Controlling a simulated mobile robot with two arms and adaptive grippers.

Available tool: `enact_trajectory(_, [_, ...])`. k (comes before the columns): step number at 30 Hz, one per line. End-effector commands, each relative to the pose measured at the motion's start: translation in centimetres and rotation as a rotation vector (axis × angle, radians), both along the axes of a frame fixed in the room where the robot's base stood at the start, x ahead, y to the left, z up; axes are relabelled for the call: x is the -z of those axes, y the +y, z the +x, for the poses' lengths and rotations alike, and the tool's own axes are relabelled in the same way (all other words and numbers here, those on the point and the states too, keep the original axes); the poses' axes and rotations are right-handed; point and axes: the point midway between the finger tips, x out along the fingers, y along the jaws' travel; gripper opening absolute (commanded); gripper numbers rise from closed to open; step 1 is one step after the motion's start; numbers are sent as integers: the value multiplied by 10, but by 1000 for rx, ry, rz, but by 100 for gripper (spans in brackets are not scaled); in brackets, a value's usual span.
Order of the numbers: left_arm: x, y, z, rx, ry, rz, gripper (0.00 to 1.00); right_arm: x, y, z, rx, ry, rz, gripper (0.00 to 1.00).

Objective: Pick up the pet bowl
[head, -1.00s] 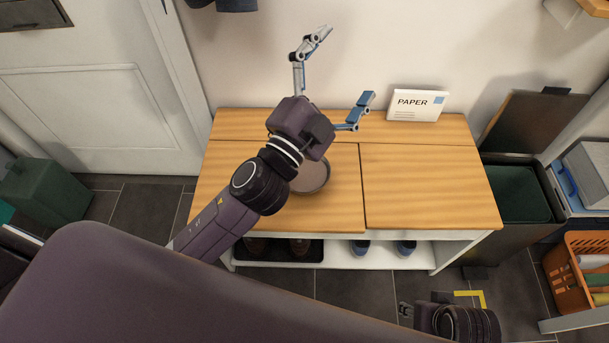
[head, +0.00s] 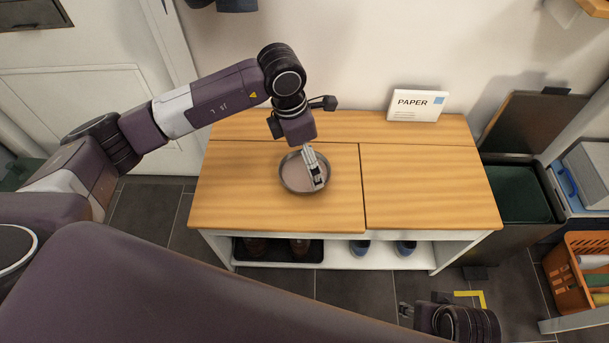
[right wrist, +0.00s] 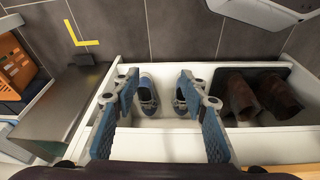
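The pet bowl (head: 293,182) is a round grey bowl with a paler, pinkish inside, upright on the left lid of the wooden bench top (head: 430,190). My left gripper (head: 316,175) points down over the right part of the bowl, with its fingers overlapping the bowl's inside and right rim. I see those fingers nearly edge-on, so I cannot tell their gap or whether they touch the bowl. My right gripper (right wrist: 158,90) is open and empty in the right wrist view, in front of the lower shelf. The bowl is not in that view.
A white PAPER sign (head: 417,105) stands at the back of the bench. Shoes (head: 360,247) sit on the lower shelf (head: 335,258). An open dark bin (head: 520,195) and an orange basket (head: 575,275) stand to the right. The right lid is clear.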

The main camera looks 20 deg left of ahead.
Motion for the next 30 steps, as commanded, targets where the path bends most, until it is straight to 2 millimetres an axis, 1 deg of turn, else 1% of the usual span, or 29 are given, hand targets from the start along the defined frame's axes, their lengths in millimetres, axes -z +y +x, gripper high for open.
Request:
enact_trajectory(1, [1, 9, 3, -7, -2, 31, 100, -1, 0, 0, 0, -1, 0, 40])
enact_trajectory(4, [9, 16, 4, -11, 0, 55, 100, -4, 0, 0, 0, -3, 1, 40])
enact_trajectory(11, [36, 12, 6, -9, 0, 54, 100, -20, -1, -2, 1, -13, 1, 40])
enact_trajectory(15, [58, 10, 8, -10, 2, 52, 100, -35, -1, -5, 2, -21, 1, 40])
enact_trajectory(18, [71, 8, 9, -9, 1, 51, 100, -44, -2, -8, 3, -24, 1, 40])
enact_trajectory(22, [77, 8, 11, -9, 0, 51, 100, -50, -2, -9, 3, -26, 1, 40])
enact_trajectory(28, [77, 8, 11, -9, -1, 51, 100, -51, -3, -10, 4, -25, 0, 40])
enact_trajectory(30, [77, 8, 11, -9, -1, 50, 92, -51, -3, -10, 4, -25, 0, 40])
